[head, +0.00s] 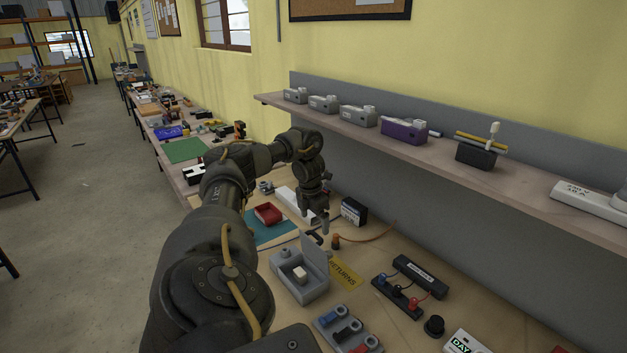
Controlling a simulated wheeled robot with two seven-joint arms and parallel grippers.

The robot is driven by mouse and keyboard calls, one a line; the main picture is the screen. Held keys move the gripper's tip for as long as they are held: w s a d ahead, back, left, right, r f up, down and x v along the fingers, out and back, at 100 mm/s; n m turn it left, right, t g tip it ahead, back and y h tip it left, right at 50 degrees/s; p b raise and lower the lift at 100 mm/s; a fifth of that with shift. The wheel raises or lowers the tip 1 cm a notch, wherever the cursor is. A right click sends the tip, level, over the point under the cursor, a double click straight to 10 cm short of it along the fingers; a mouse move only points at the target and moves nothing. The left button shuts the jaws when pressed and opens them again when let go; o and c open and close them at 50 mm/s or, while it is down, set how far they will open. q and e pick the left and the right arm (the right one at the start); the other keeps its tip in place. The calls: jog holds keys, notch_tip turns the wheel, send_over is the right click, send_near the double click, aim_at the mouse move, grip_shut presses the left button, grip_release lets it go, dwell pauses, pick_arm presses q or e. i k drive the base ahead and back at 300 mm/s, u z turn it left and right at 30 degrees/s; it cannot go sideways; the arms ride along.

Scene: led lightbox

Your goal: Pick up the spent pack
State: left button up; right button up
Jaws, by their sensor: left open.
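My left gripper (319,224) reaches in over the workbench with its fingers pointing down, open with nothing visible between them. A black box-shaped pack (353,211) with a pale marked face stands on the bench just right of the gripper, apart from it. A long black pack (420,276) with a pale label lies further right, behind a black terminal strip (397,297) with blue and red plugs. I cannot tell from markings which pack is the spent one. My right gripper does not show.
A grey bin (300,290) with a raised lid and white block stands by a yellow RETURNS label (345,273). A red tray (268,214) sits on a teal mat (273,234). A shelf (470,180) with several devices overhangs the bench. A black knob (434,326) stands at front right.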

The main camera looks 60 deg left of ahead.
aim_at(299, 274)
jog(key=k, duration=1.5)
